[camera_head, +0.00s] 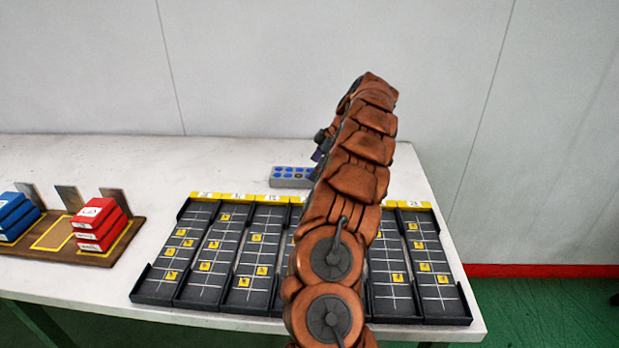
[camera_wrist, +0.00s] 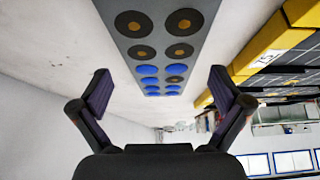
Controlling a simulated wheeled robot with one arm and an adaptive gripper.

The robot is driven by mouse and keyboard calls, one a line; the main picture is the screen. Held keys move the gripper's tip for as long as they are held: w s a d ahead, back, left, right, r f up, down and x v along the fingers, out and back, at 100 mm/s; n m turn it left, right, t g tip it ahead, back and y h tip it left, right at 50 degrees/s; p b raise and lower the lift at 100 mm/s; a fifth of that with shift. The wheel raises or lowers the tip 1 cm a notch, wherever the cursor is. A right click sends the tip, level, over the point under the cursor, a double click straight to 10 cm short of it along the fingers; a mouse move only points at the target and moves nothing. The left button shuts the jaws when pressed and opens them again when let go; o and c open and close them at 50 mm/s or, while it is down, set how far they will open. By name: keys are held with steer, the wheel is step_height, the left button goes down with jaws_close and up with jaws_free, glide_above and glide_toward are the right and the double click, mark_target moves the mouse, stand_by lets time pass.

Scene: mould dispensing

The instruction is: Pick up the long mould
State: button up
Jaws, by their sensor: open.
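The long mould (camera_head: 288,176) is a grey block with blue round spots, lying on the white table behind the black trays. In the wrist view the long mould (camera_wrist: 158,42) runs from the top edge toward the middle, with blue spots at its far part and dark discs with tan centres nearer the top edge. My gripper (camera_wrist: 160,76) is open, its two dark fingers apart on either side of the mould's line, with nothing between them. In the head view my arm hides most of the gripper and the mould's right end. I cannot tell the gap between fingers and mould.
Several black trays (camera_head: 150,284) with yellow tags stand in a row in front of the mould, partly behind my arm. A brown rack (camera_head: 62,256) with red blocks (camera_head: 98,226) and blue blocks (camera_head: 14,216) is at left. The white table (camera_head: 120,165) is clear left of the mould.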

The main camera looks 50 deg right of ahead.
steer(key=shift+x, duration=1.25)
steer(key=c, duration=1.7)
steer(key=shift+r, duration=0.1)
